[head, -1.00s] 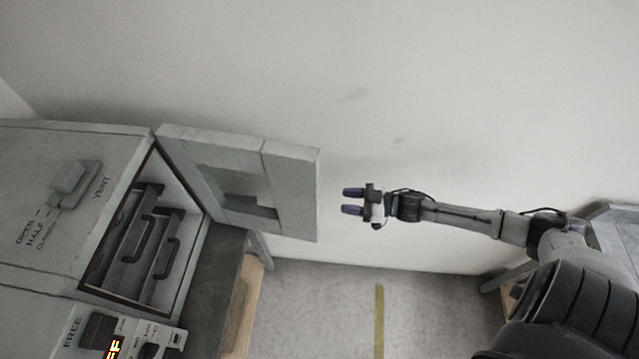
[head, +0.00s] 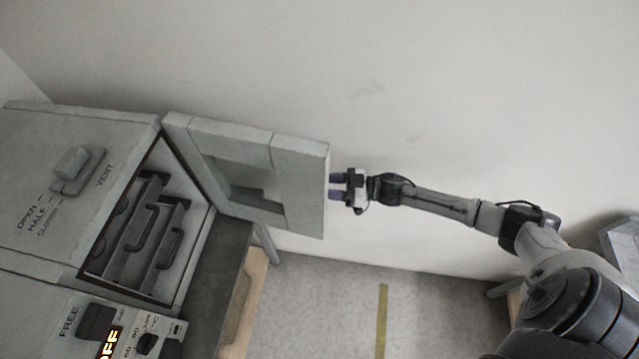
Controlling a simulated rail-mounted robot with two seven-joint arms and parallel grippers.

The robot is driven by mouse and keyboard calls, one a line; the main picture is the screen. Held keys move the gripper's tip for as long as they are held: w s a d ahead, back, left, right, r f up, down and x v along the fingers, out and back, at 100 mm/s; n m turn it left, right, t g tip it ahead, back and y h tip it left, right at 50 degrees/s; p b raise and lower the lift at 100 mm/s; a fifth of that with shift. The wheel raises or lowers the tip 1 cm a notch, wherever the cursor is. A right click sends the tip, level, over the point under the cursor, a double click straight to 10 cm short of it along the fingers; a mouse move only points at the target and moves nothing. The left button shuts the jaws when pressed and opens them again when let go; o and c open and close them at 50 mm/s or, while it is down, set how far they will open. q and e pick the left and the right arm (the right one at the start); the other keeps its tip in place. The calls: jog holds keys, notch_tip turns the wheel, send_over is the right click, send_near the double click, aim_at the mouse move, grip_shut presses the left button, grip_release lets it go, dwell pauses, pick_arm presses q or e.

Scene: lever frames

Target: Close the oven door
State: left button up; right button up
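The oven (head: 60,135) is a grey box at the left with a vent slider on top. Its door (head: 303,185) is swung wide open to the right, hinged at the far side of the opening. Several dark-handled trays (head: 150,240) show inside the oven. My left gripper is not in view.
A control panel (head: 130,333) with a lit display is at the lower left. A dark-topped wooden table (head: 217,285) carries the oven. A pale wall (head: 430,90) stands behind the door. The floor (head: 420,310) with a yellow stripe is clear.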

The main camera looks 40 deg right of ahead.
jog(key=shift+x, duration=1.75)
jog(key=shift+c, duration=0.4)
grip_shut()
